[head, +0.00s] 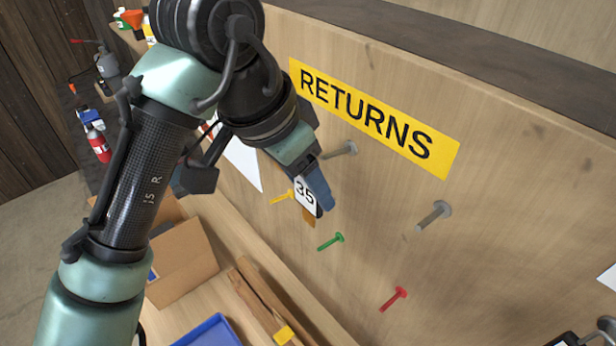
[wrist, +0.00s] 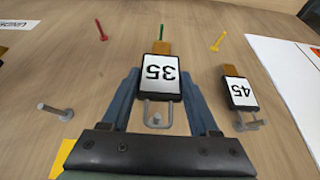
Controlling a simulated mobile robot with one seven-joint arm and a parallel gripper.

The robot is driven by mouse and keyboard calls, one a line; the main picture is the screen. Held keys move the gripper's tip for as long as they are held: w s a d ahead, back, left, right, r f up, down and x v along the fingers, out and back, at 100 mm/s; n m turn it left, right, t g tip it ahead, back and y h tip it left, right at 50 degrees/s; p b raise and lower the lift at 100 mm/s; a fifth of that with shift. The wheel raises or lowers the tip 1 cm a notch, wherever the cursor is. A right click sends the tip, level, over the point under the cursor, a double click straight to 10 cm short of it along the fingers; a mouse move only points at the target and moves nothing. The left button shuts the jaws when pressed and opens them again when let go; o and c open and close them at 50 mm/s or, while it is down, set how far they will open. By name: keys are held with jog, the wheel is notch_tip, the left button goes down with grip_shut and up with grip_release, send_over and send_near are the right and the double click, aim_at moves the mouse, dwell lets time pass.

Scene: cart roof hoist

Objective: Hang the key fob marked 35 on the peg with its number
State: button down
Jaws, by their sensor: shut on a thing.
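The key fob marked 35 (head: 306,196) has a white face, a dark edge and a brown end tab. In the wrist view the fob 35 (wrist: 160,75) lies between my gripper's blue fingers (wrist: 158,88), its metal loop toward the palm. My gripper (head: 319,190) is shut on it, close to the board. Grey pegs stand on the board, one beyond my gripper (head: 340,150) and one farther right (head: 435,215). A fob marked 45 (wrist: 240,92) is at a grey peg (wrist: 245,124) on the right of the wrist view. No peg numbers are readable.
Yellow (head: 282,197), green (head: 331,242) and red (head: 394,298) pegs jut from the board below. A yellow RETURNS sign (head: 375,118) is above. A cardboard box (head: 185,262) and blue tray (head: 212,332) stand on the bench. The board around the right grey peg is clear.

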jog(key=shift+s+a+p, duration=0.55)
jog(key=shift+s+a, duration=1.2)
